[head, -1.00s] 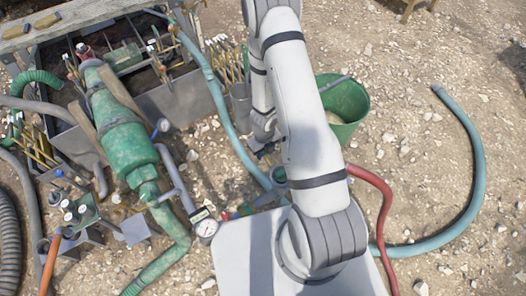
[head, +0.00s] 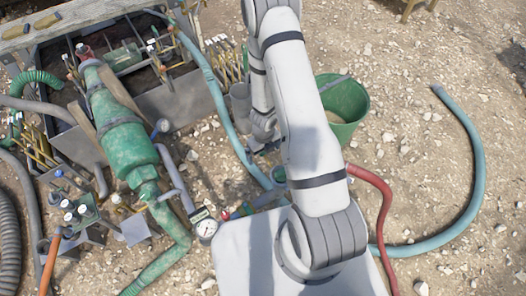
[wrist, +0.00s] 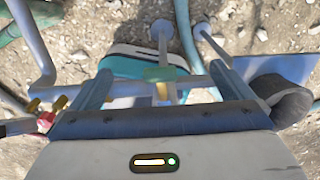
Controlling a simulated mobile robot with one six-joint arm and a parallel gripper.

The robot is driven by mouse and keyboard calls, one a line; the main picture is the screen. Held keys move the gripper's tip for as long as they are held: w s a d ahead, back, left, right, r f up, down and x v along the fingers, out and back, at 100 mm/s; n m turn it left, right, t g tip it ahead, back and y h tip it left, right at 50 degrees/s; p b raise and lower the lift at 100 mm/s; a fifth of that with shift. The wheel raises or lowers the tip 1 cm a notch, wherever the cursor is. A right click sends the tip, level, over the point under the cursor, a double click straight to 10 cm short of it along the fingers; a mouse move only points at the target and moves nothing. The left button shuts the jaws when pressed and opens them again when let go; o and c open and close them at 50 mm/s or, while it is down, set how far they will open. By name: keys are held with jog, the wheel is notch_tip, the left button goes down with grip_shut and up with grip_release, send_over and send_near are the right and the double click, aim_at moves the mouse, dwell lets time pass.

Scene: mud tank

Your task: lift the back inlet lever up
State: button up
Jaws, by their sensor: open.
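My gripper (wrist: 160,75) is open in the wrist view, with one finger at each side. Between and beyond the fingers is a thin grey rod with a round pale end (wrist: 162,30), joined to a yellow-green block (wrist: 160,74). A second similar rod (wrist: 203,32) stands to its right. I cannot tell which of them is the back inlet lever. A light pipe (wrist: 130,88) crosses behind the fingers, over a teal-and-white rounded part (wrist: 128,65). I see no contact with the fingers. In the head view my arm largely hides the gripper (head: 263,148) and the lever area.
Left of my arm are a green pump body (head: 125,150), a pressure gauge (head: 205,229) and a grey tank (head: 190,100). A green bucket (head: 345,105) stands right. A red hose (head: 380,200) and a blue hose (head: 475,170) lie on open gravel.

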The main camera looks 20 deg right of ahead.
notch_tip(320, 180, up, 8)
jog(key=p, duration=0.8)
jog(key=shift+r, duration=0.1)
